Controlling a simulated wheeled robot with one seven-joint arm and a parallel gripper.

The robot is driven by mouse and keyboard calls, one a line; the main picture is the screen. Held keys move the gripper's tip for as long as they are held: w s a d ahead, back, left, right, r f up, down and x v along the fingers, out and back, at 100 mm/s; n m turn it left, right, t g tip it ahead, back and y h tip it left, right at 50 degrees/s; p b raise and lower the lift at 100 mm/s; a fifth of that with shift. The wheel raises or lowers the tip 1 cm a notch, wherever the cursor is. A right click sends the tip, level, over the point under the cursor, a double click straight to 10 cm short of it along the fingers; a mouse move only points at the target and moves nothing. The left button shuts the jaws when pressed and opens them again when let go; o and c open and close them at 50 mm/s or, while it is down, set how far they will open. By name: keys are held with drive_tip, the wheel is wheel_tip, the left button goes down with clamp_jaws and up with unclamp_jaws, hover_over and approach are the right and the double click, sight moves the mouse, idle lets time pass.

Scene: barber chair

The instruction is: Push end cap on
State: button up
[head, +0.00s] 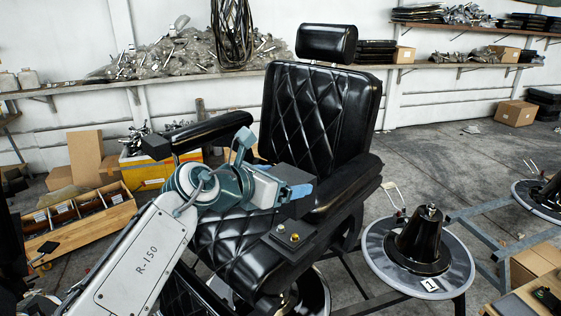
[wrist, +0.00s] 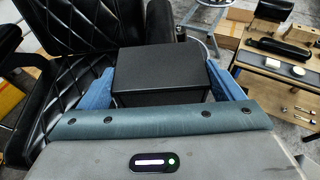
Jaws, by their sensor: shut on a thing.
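A black box-shaped piece (wrist: 160,68), which I take for the end cap, sits between the blue fingers of my gripper (wrist: 165,92) in the wrist view. In the head view my gripper (head: 298,191) is shut on this piece (head: 290,175), above the seat's right side and close to the right armrest (head: 345,188). I cannot tell whether the piece touches the armrest. The black barber chair (head: 315,108) has a quilted back and seat. A dark block (head: 290,240) with a brass-coloured bolt lies at the seat's front right, below my gripper.
The left armrest (head: 210,132) stands beside my arm. A round chair base (head: 418,262) is on a metal frame to the right. A wooden tray (head: 80,222) lies at the left. A workbench with parts (wrist: 280,70) shows at the wrist view's right.

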drive_tip(key=shift+w, duration=0.35)
drive_tip(key=shift+s, duration=0.1)
drive_tip(key=shift+s+r, duration=0.1)
drive_tip(key=shift+s, duration=0.05)
drive_tip(key=shift+a, duration=0.1)
drive_tip(key=shift+f+b, duration=0.3)
drive_tip(key=shift+f, duration=0.2)
wheel_tip(320, 180, down, 5)
drive_tip(key=shift+r+b, duration=0.1)
drive_tip(key=shift+b, duration=1.05)
drive_tip(key=shift+p, duration=1.3)
drive_tip(key=shift+f+b, duration=1.05)
drive_tip(key=shift+f, duration=1.6)
